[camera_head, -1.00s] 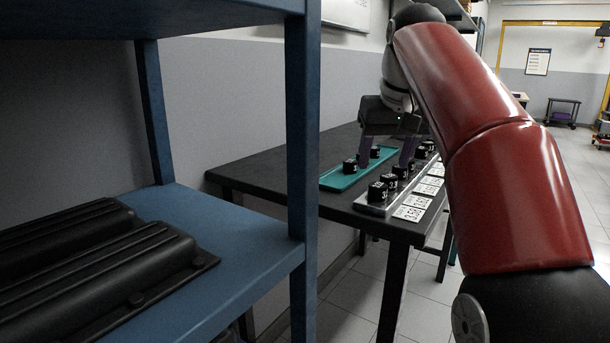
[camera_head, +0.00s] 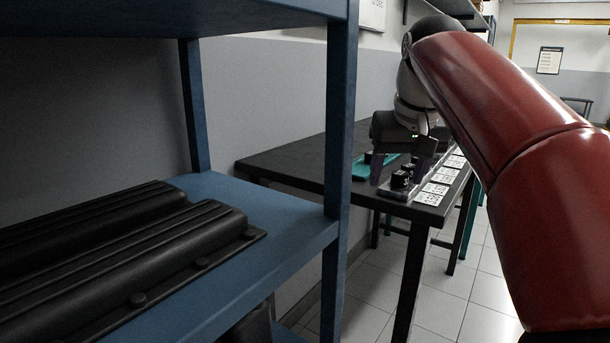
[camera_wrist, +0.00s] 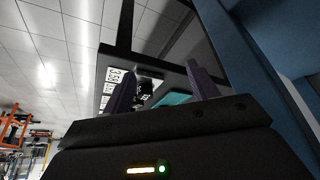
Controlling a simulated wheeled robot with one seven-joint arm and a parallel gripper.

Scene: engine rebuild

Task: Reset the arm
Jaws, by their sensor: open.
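My gripper (camera_head: 398,170) hangs at the end of my red arm, over the near part of the dark table in the head view. Its two purple fingers are apart, with nothing seen between them. In the wrist view my gripper (camera_wrist: 165,88) also shows its fingers spread, with the table beyond. A grey rack (camera_head: 400,193) with black cube-like parts (camera_head: 401,178) and white marker cards (camera_head: 434,188) lies close to the fingers. A teal tray (camera_head: 361,170) lies behind and is partly hidden by my gripper.
A blue shelf (camera_head: 290,235) stands close on the left, its post (camera_head: 340,110) near my gripper in the picture. Black ribbed covers (camera_head: 130,260) lie on it. The dark table (camera_head: 290,155) has bare room on its left. Tiled floor (camera_head: 470,290) is open at right.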

